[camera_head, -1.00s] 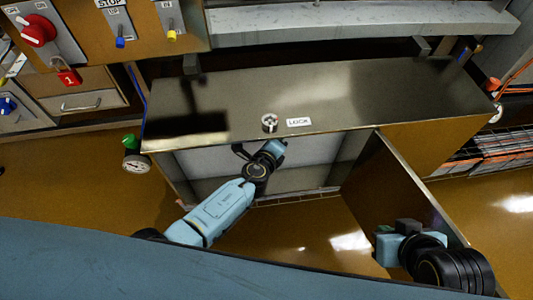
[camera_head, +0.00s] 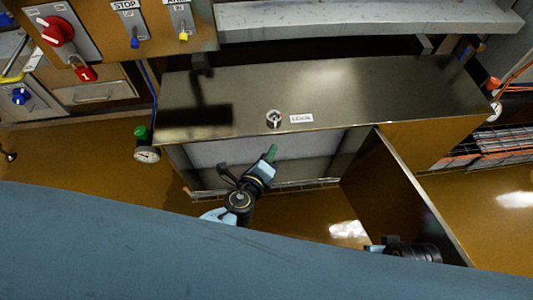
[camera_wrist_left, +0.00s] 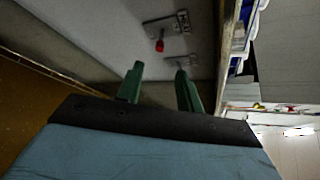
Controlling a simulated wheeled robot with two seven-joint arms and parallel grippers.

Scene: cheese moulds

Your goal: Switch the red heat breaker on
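A switch with a small red handle (camera_wrist_left: 159,45) sits on a metal plate on the pale panel inside the open cabinet, in the left wrist view. A second metal plate lies just beside it. In the head view the left gripper (camera_head: 271,153) is at the cabinet's opening, below the lock. The red handle is hidden in that view. Part of my right arm (camera_head: 412,252) shows at lower right; its fingertips are hidden.
The cabinet top (camera_head: 340,90) overhangs the opening, with a lock (camera_head: 274,118) at its front edge. The open door (camera_head: 410,190) stands at right. A large red rotary knob (camera_head: 57,30) and red padlock (camera_head: 86,73) are at upper left. A gauge (camera_head: 147,155) hangs left of the cabinet.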

